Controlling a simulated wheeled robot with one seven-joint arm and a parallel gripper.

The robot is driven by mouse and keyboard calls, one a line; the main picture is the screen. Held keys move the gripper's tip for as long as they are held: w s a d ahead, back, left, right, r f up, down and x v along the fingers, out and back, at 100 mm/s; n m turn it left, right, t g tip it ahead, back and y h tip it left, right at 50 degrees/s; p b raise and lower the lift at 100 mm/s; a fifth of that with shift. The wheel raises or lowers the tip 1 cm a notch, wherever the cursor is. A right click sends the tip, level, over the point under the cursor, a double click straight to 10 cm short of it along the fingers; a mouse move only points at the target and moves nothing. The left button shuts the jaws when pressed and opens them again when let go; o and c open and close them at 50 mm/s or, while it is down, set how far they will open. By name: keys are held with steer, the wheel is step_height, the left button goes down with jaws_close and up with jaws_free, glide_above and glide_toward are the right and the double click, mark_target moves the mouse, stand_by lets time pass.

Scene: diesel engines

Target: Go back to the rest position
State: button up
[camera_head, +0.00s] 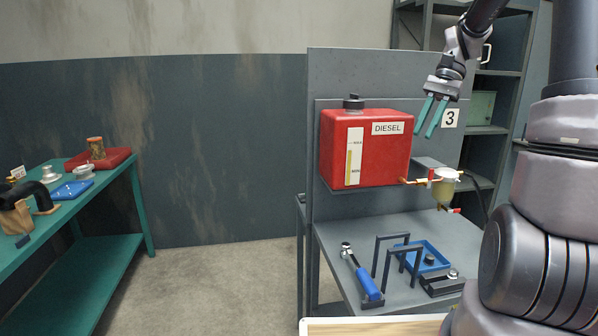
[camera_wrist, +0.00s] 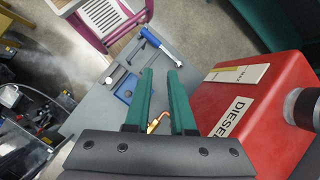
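My gripper (camera_head: 431,117) is in the upper right of the head view, its two green fingers pointing down. The fingers stand apart with nothing between them. It hangs in front of the grey panel, beside the upper right of the red diesel tank (camera_head: 365,160). In the wrist view the open fingers (camera_wrist: 167,82) point toward the grey bench, with the red tank (camera_wrist: 250,110) to their right. A brass fitting (camera_wrist: 157,122) shows beyond and between the fingers.
A fuel filter (camera_head: 445,187) sits right of the tank. The grey bench (camera_head: 335,240) bears a blue-handled wrench (camera_head: 362,272), a blue tray (camera_head: 432,262) and black brackets. A green table (camera_head: 120,190) with parts stands at left. The floor between (camera_head: 210,285) is clear.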

steer(key=s+a+r+n+t+h, duration=0.1)
steer(key=s+a+r+n+t, duration=0.1)
steer(key=s+t, duration=0.3)
steer(key=s+a+r+n+t+h, duration=0.2)
steer(key=s+a+r+t, duration=0.2)
steer(key=s, duration=0.7)
steer(key=shift+s+t, duration=0.15)
steer(key=shift+t, duration=0.45)
